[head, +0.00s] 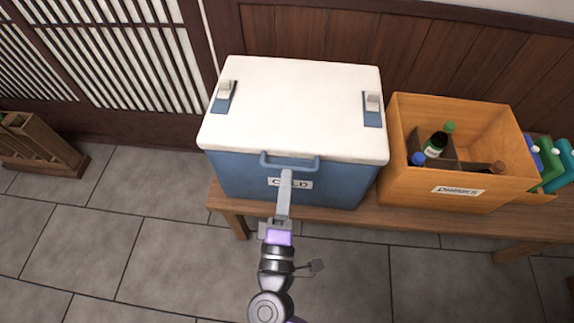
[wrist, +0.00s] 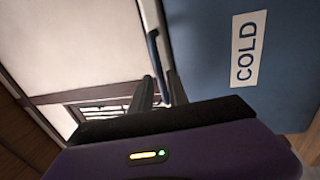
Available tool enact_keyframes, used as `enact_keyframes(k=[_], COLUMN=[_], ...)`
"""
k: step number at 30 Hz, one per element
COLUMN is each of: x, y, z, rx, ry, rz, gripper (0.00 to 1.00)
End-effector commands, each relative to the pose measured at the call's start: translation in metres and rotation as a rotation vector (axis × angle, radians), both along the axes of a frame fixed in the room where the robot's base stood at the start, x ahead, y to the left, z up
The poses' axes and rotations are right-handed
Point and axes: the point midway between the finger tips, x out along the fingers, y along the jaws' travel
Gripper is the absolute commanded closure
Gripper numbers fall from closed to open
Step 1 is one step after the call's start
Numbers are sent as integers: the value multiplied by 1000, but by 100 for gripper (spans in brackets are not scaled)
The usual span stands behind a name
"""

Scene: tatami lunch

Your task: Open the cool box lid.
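The cool box (head: 240,175) has a blue body, a white lid (head: 300,100) and a COLD label that also shows in the wrist view (wrist: 247,50). The lid lies flat and closed on the body. A blue bar handle (head: 308,166) sticks out at the front, just below the lid's edge. My gripper (head: 286,173) is at the handle, in front of the box. In the wrist view, the two dark fingers stand on either side of the handle bar (wrist: 153,45), with a small gap between them. Whether they press on it is unclear.
Two latches (head: 224,95) (head: 372,105) sit on the lid. The box stands on a wooden bench (head: 400,210) before a panelled wall. A wooden crate (head: 470,195) with bottles stands close on its right. Another crate (head: 40,145) is at far left. The tiled floor in front is clear.

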Motion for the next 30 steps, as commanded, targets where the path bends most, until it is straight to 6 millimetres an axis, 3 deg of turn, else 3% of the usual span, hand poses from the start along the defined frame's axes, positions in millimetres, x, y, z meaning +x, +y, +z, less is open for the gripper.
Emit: enact_keyframes(k=[8, 18, 19, 22, 30], x=[33, 38, 38, 38, 38], y=[-1, -2, -2, -2, -1], z=[7, 7, 7, 7, 7], rx=[1, 0, 1, 1, 0], ry=[0, 2, 2, 2, 2], rz=[0, 0, 0, 1, 1], gripper=[79, 79, 81, 100, 100])
